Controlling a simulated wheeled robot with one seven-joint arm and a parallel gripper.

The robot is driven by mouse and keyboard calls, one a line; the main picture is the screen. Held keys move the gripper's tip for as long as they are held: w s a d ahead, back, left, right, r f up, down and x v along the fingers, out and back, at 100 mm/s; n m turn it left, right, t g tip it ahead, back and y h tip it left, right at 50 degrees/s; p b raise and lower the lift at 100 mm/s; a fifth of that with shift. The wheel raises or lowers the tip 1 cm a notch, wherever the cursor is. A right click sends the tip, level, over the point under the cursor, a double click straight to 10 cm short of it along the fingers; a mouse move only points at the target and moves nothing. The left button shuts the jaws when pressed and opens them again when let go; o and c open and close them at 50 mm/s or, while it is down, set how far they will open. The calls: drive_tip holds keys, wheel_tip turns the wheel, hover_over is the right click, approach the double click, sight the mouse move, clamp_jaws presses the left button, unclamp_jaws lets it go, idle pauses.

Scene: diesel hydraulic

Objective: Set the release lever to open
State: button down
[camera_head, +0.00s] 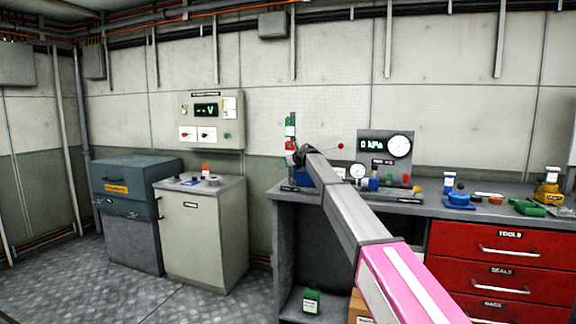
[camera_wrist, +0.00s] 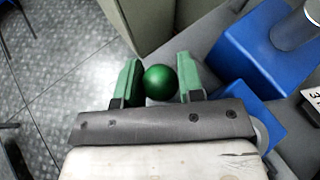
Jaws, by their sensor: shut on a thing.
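In the wrist view my gripper (camera_wrist: 158,72) has its two green fingers on either side of a round green knob (camera_wrist: 160,82) and is shut on it. The knob looks like a lever end, but its rod is hidden, so I cannot tell the lever's angle. A blue block-shaped body (camera_wrist: 245,55) with a grey metal cylinder (camera_wrist: 295,27) lies just right of the fingers. In the head view my arm reaches to the left end of the workbench (camera_head: 283,190). The gripper and the knob cannot be made out clearly there.
A pressure panel (camera_head: 384,155) reading 0 kPa stands on the bench behind my arm. A red-tipped rod (camera_head: 340,146) sticks up nearby. Small parts and red drawers (camera_head: 500,250) are at right. A beige cabinet (camera_head: 205,235) stands left of the bench, with open floor in front.

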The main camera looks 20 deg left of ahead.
drive_tip(key=shift+w+d, duration=0.1)
drive_tip(key=shift+w, duration=0.05)
drive_tip(key=c, duration=0.8)
unclamp_jaws()
drive_tip(key=shift+o, duration=0.2)
drive_tip(key=shift+s+d+r, duration=0.2)
drive_tip(key=shift+s+d, duration=0.2)
drive_tip(key=shift+s, duration=0.05)
drive_tip(key=v, duration=0.9)
drive_tip(key=shift+d+r, duration=0.15)
drive_tip(key=shift+d, duration=0.05)
drive_tip(key=shift+s, duration=0.15)
